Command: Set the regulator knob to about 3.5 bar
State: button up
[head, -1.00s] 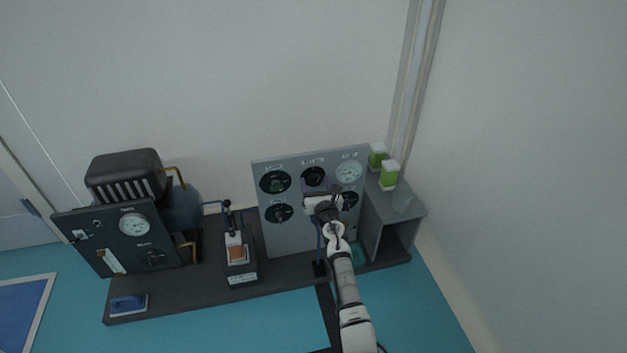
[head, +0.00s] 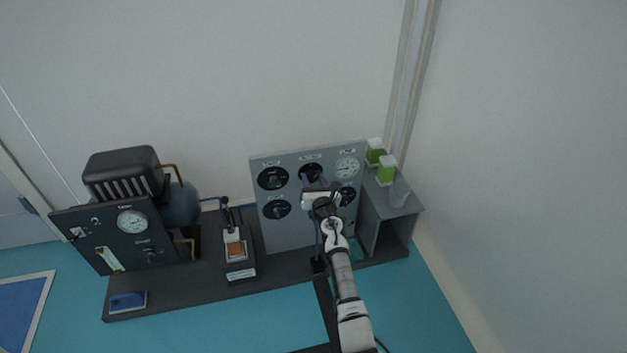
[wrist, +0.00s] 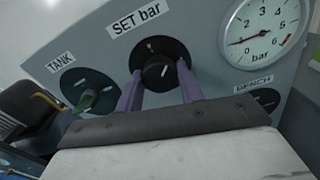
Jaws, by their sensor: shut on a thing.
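The regulator knob (wrist: 160,72) is black and round with a white pointer line, under the "SET bar" label on the grey panel (head: 290,235). Its pointer leans up and slightly right. My gripper (wrist: 161,80) has its two purple fingers shut on the knob, one on each side. In the head view my gripper (head: 314,184) is at the upper middle of the panel and partly covers the knob's dial. The pressure gauge (wrist: 265,32) is white; its needle points left and slightly down, at the low part of the scale. I cannot read it exactly.
A grey shelf (head: 407,212) with green-and-white containers stands right. A compressor unit (head: 125,172) stands left.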

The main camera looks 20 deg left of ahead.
jog(key=m+p, duration=0.1)
jog(key=m, duration=0.4)
jog(key=shift+r+m+p, duration=0.15)
jog(key=shift+m+p, duration=0.15)
jog(key=shift+m, duration=0.1)
jog(key=m+p, duration=0.1)
jog(key=m, duration=0.4)
jog(key=shift+p, duration=0.4)
jog(key=m+p, duration=0.2)
jog(key=m, duration=0.4)
jog(key=shift+w, duration=0.1)
jog(key=m+p, duration=0.1)
jog(key=m, duration=0.4)
jog(key=shift+m+p, duration=0.3)
jog(key=shift+p, duration=0.05)
jog(key=o, duration=1)
